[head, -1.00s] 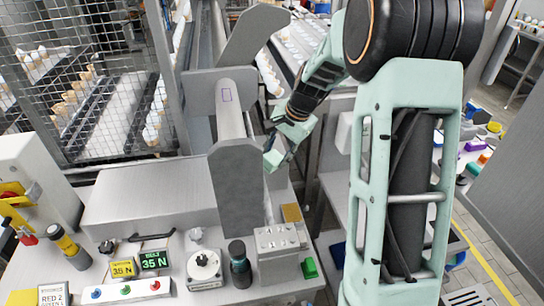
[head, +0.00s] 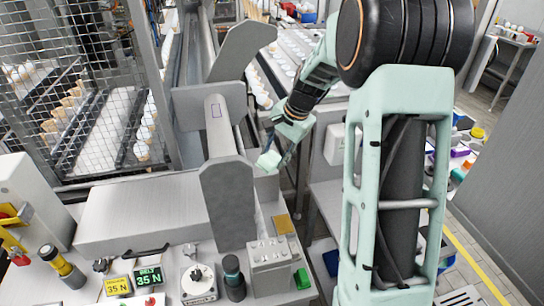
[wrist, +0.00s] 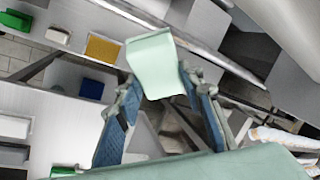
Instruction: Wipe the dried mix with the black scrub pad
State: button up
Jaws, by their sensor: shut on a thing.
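My gripper (head: 271,152) is shut on a pale green block (wrist: 152,62), held between its blue-padded fingers in the wrist view. The block also shows at the fingertips in the head view (head: 267,161). It hangs just right of a grey upright plate (head: 229,205) and a pale roller (head: 219,137). A thin purple rectangle outline marks the roller's top. I cannot make out the dried mix or a black scrub pad in either view.
A mustard-yellow pad (head: 283,224) lies on the bench behind a grey box with knobs (head: 269,263). A wire-mesh fence (head: 70,80) is at the left.

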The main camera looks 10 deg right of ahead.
jog(key=shift+f, duration=0.1)
dwell(0.4)
jog(key=a+f+b, duration=0.3)
jog(key=f+b, duration=0.1)
jog(key=f, duration=0.2)
jog(key=shift+a, duration=0.25)
jog(key=shift+w+a+f+b, duration=0.1)
jog(key=shift+a+f+b, duration=0.2)
jog(key=shift+f+b, duration=0.3)
dwell(0.6)
jog(key=shift+r, duration=0.1)
